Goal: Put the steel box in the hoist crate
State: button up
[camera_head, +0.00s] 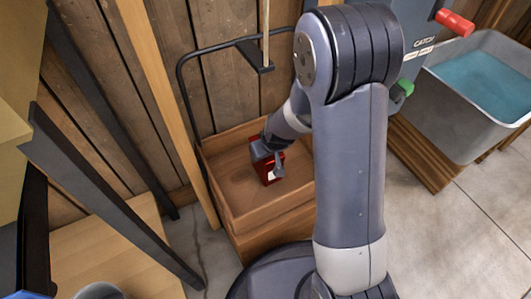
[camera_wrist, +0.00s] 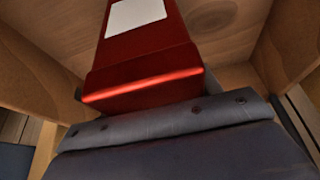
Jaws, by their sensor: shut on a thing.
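The hoist crate (camera_head: 272,219) is an open wooden box under a black hanging frame, left of my arm in the head view. A glossy red box (camera_head: 267,171) with a white label, seemingly the steel box, is inside the crate's outline. My gripper (camera_head: 276,160) is shut on it. In the wrist view the red box (camera_wrist: 145,60) extends away from my gripper (camera_wrist: 165,122), with the crate's wooden floor and walls around it. I cannot tell whether the box touches the crate floor. My arm hides the crate's right side.
A rope and the black frame (camera_head: 187,100) rise above the crate. A wooden post (camera_head: 165,90) stands at its left, beside dark slanting bars (camera_head: 100,190). A grey tub (camera_head: 460,125) of blue liquid and a control panel with red (camera_head: 455,22) and green handles are right.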

jog(key=o, duration=1.4)
jog(key=shift+r, duration=0.1)
jog(key=shift+r+p, duration=0.25)
jog(key=shift+p, duration=0.15)
jog(key=p+v, duration=0.4)
jog(key=v, duration=0.7)
jog(key=shift+s+r, duration=0.2)
jog(key=shift+s, duration=0.05)
